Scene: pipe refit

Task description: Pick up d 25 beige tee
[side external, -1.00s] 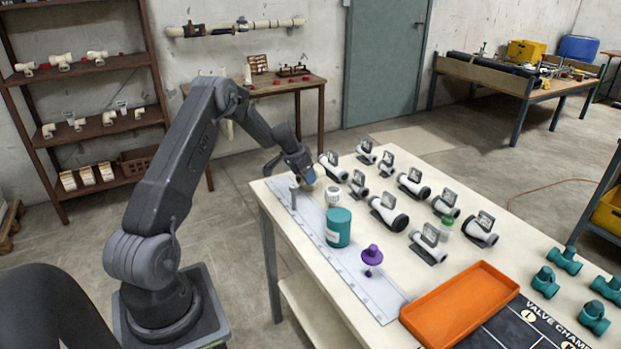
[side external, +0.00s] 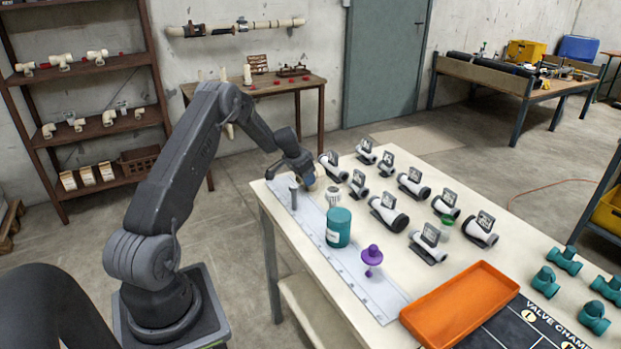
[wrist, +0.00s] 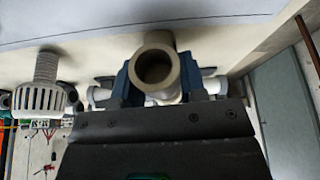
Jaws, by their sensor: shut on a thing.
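In the wrist view my gripper (wrist: 158,88) has its blue fingers shut on a beige tee (wrist: 158,50). One round open end of the tee faces the camera, between the fingers. In the side view my gripper (side external: 307,177) is low at the table's far left corner, by the grey-white ruled strip. The tee is mostly hidden there by the gripper. I cannot tell whether it still touches the table.
A white slotted strainer (side external: 333,195) stands close to the gripper, also in the wrist view (wrist: 50,85). Several white valve pieces lie right; an orange tray (side external: 459,306) lies in front.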

